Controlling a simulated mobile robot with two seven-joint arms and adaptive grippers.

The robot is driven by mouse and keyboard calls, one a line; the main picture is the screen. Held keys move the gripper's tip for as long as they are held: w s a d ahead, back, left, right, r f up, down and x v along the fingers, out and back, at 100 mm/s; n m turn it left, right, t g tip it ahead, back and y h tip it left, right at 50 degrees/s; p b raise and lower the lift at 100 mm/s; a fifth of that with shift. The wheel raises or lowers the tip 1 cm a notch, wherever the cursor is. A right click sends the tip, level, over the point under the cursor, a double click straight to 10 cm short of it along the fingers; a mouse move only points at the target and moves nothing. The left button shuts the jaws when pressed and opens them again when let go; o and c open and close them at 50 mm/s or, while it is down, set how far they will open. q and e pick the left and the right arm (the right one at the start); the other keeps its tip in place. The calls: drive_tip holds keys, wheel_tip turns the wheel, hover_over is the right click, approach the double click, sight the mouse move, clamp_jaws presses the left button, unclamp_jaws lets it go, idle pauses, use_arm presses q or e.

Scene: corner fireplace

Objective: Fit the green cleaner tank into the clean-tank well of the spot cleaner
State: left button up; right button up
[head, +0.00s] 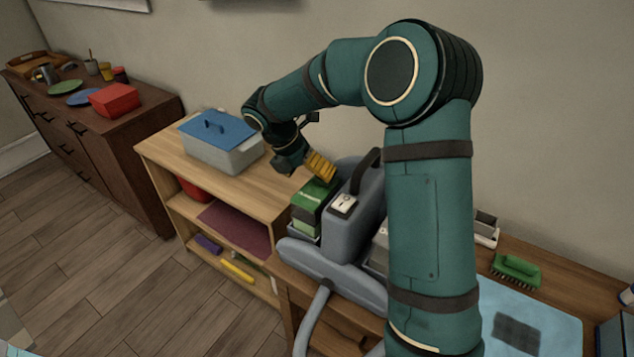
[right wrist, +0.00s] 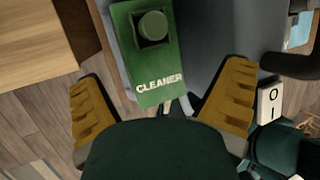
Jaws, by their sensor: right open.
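The green cleaner tank (head: 311,198) stands at the left end of the grey spot cleaner (head: 364,205), with its lower part inside the clean-tank well (head: 303,231). I cannot tell whether it sits fully down. In the right wrist view the tank (right wrist: 151,62) shows its round cap and the word CLEANER. My right gripper (head: 321,166) is just above the tank. In the right wrist view its yellow-padded fingers (right wrist: 162,103) are spread wide, with clear gaps on both sides of the tank, and hold nothing. My left gripper is not in view.
A grey bin with a blue lid (head: 217,134) stands on the shelf top at left. The spot cleaner's dark handle (head: 368,170) rises beside the tank. A green brush (head: 516,268) and a blue mat (head: 540,325) lie at right. My right arm hides part of the cleaner.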

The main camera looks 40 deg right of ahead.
drive_tip(key=p+v, duration=0.1)
drive_tip(key=v, duration=0.7)
drive_tip(key=s+a+f+m+y, duration=0.2)
drive_tip(key=a+f+m+y, duration=0.15)
drive_tip(key=a+f, duration=0.45)
drive_tip(key=s+a+f+m+y, duration=0.2)
drive_tip(key=s+a+f+m, duration=0.15)
drive_tip(key=f, duration=0.85)
drive_tip(key=s+a+f+m+t+y, duration=0.3)
drive_tip(key=s+a+f+m, duration=0.5)
drive_tip(key=m, duration=0.9)
drive_tip(key=s+f, duration=0.3)
drive_tip(key=s, duration=0.1)
drive_tip(key=shift+s+a+f+t, duration=0.35)
drive_tip(key=shift+f+t, duration=0.05)
